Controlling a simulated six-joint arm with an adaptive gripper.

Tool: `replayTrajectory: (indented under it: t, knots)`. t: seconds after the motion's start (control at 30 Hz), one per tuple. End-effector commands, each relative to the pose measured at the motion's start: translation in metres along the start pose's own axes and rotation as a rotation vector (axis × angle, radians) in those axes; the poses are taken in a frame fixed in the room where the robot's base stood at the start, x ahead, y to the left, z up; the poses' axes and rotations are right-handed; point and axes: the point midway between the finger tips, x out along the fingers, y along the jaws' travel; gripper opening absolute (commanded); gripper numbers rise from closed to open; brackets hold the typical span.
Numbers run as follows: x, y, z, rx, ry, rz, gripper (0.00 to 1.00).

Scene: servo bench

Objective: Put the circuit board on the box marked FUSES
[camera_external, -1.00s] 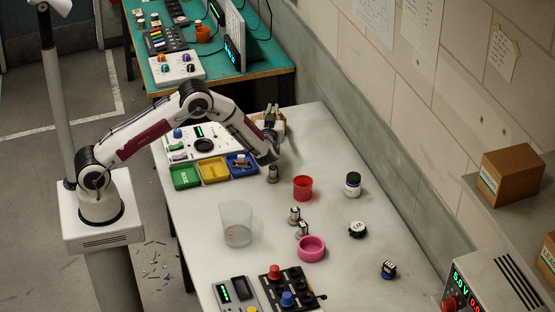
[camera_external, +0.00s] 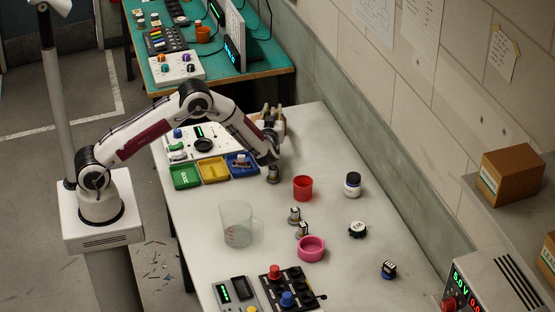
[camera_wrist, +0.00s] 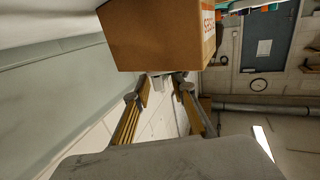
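My gripper (camera_external: 272,114) is at the far end of the bench, beyond the white instrument panel. In the wrist view its two fingers (camera_wrist: 160,90) stand apart, with wall visible between them. A brown cardboard box (camera_wrist: 155,35) is just beyond the fingertips, with partly cut-off red lettering that I cannot read fully. In the external view the gripper mostly hides this box. A small pale piece (camera_wrist: 162,82) shows between the fingertips by the box edge; I cannot tell what it is. I cannot clearly make out the circuit board.
Green (camera_external: 185,177), yellow (camera_external: 214,170) and blue (camera_external: 242,165) bins stand below the gripper. A red cup (camera_external: 303,188), a clear jug (camera_external: 237,224), a pink ring (camera_external: 311,249) and a jar (camera_external: 352,185) stand nearer the front. The wall borders the bench on the right.

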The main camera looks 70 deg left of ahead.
Motion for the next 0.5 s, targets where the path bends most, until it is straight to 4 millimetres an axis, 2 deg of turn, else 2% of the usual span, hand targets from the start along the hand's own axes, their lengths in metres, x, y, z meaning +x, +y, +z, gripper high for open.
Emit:
replayTrajectory:
  t: [0.27,0.5]
  knots:
    - [-0.031,0.001,0.000,0.002,-0.001,0.003,0.25]
    - [-0.029,0.000,-0.034,-0.003,0.000,0.000,0.25]
